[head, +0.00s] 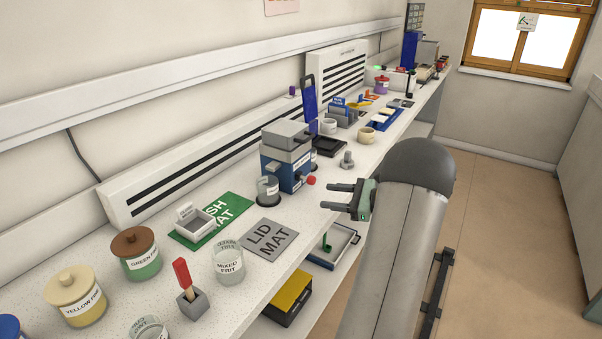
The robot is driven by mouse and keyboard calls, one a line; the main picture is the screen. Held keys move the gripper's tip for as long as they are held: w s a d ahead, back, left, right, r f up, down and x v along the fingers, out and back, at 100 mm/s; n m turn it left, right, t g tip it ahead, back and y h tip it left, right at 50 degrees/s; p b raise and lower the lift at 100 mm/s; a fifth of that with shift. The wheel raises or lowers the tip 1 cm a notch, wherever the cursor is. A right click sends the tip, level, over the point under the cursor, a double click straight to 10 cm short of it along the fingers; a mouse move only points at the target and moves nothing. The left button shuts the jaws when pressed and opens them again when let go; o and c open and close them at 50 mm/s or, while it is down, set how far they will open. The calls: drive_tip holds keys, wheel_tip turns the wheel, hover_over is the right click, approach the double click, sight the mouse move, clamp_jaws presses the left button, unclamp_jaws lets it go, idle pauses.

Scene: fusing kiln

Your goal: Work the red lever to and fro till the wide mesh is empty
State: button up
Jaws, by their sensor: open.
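A blue machine with a grey top (287,165) stands on the long bench in the head view. A red round knob (311,181) sticks out low at its right side; it appears to be the red lever's end. I cannot make out the wide mesh or what it holds; the inside of the machine is hidden. A glass jar (268,188) stands at the machine's front left. My gripper (335,196) is open and empty, its fingers pointing left. In the picture it is just right of and below the red knob, apart from it.
A grey lid mat (269,240) and a green mat (238,206) with a small white tray (195,224) lie nearer. A mixed frit jar (229,264), a red-handled tool in a block (184,277) and lidded jars stand in front.

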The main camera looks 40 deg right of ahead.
sight(315, 181)
drive_tip(key=s+d+f+m+t+h, duration=0.2)
drive_tip(key=s+d+m+t, duration=0.1)
drive_tip(key=d, duration=0.4)
drive_tip(key=p+x, duration=0.1)
drive_tip(key=x, duration=0.4)
drive_tip(key=p+x, duration=0.1)
drive_tip(key=x, duration=0.5)
drive_tip(key=p+x, duration=0.1)
drive_tip(key=x, duration=0.5)
drive_tip(key=shift+w+d+f, duration=0.1)
drive_tip(key=shift+d+f, duration=0.1)
drive_tip(key=shift+d, duration=0.1)
